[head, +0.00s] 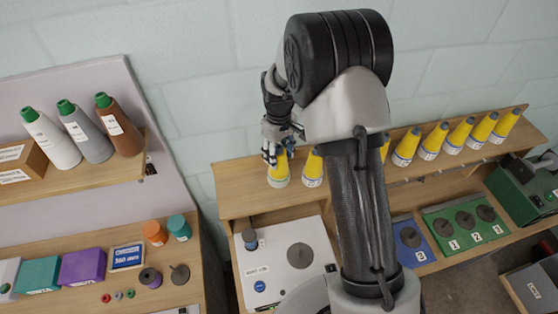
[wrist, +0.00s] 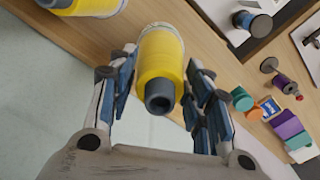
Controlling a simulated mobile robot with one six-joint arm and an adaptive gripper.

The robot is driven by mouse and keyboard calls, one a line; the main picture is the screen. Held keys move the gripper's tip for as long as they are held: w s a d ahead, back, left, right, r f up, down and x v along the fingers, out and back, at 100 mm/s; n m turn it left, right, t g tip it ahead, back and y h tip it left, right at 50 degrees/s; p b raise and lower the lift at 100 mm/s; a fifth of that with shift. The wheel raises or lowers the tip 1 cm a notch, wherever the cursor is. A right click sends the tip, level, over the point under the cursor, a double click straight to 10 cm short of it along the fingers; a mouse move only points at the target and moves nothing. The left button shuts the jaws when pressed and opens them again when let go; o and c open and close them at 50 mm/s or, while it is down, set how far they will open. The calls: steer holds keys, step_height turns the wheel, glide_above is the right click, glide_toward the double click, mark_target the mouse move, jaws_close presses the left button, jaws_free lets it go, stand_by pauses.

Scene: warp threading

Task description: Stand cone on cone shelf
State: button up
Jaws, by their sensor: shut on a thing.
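A yellow cone (head: 279,170) with a dark tip stands at the left end of the wooden cone shelf (head: 236,199), upright as far as the head view shows. My gripper (head: 283,152) is around the cone's upper part from above. In the wrist view the cone (wrist: 160,72) sits between the two blue-padded fingers of my gripper (wrist: 163,90), its dark hollow tip facing the camera. The gripper is shut on it. Whether the cone's base touches the shelf is hard to tell. Another yellow cone (head: 312,168) stands just to its right.
More yellow cones (head: 430,141) stand in a row along the shelf to the right; my arm hides part of the row. Below the shelf are a white panel (head: 318,243) and a green panel (head: 467,225) with dark discs. A left shelf (head: 93,177) holds white, grey and brown cones.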

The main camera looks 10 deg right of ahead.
step_height(320, 180, down, 4)
steer(key=shift+r, duration=0.15)
steer(key=o, duration=1)
